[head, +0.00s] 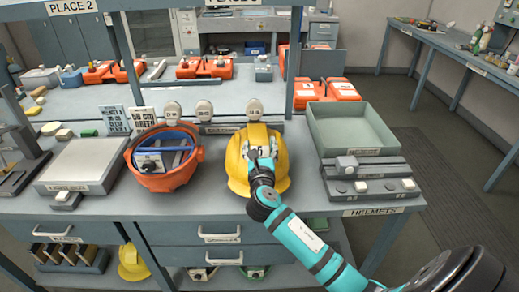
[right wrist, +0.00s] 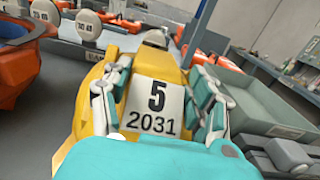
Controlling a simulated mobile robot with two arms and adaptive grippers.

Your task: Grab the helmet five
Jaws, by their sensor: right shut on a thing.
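The yellow helmet (head: 238,170) sits on the grey bench near its front edge. In the right wrist view the helmet (right wrist: 90,122) shows a white label with "5" and "2031". My right gripper (head: 262,156) reaches it from the front right. In the right wrist view its two fingers (right wrist: 162,100) stand on either side of the label, shut on the helmet. The helmet's far side is partly hidden. My left gripper is not in view.
An orange helmet (head: 170,178) lies upturned to the left, with a blue strap. A grey-green tray (head: 362,150) stands close on the right. Round knobs (head: 254,108) line the back. Another yellow helmet (head: 133,262) is on the shelf below.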

